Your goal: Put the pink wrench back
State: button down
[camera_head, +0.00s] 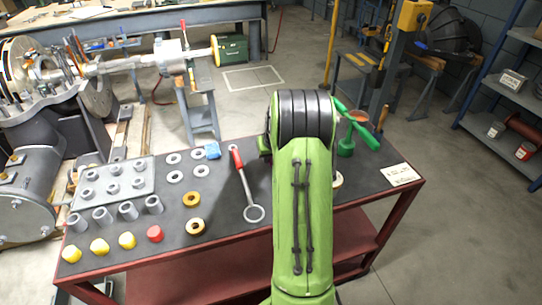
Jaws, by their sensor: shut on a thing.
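A wrench (242,176) with a red or pinkish-red handle and a grey ring end lies on the dark top of the red-framed workbench (405,205). It is just left of my green arm, with its ring end toward the near edge. No other pink wrench shows. My gripper is not visible; my arm covers the middle of the bench and hides what is behind it. I cannot tell what the gripper holds or where it is relative to the wrench.
On the bench's left stand a grey plate with studs (115,183), grey sleeves, washers, yellow caps and a red cap (155,233). A green tool (357,127) and a paper card (401,174) are at the right. Behind is a machine with a long shaft (140,62).

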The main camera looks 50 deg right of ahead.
jog(key=shift+f, duration=0.25)
jog(key=c, duration=0.8)
grip_release()
jog(key=shift+c, duration=0.2)
notch_tip(320, 180, up, 7)
jog(key=p, duration=0.5)
jog(key=shift+r, duration=0.2)
jog(key=shift+f, duration=0.2)
jog(key=p+v, duration=0.2)
jog(key=v, duration=1.4)
jog(key=shift+w, duration=0.1)
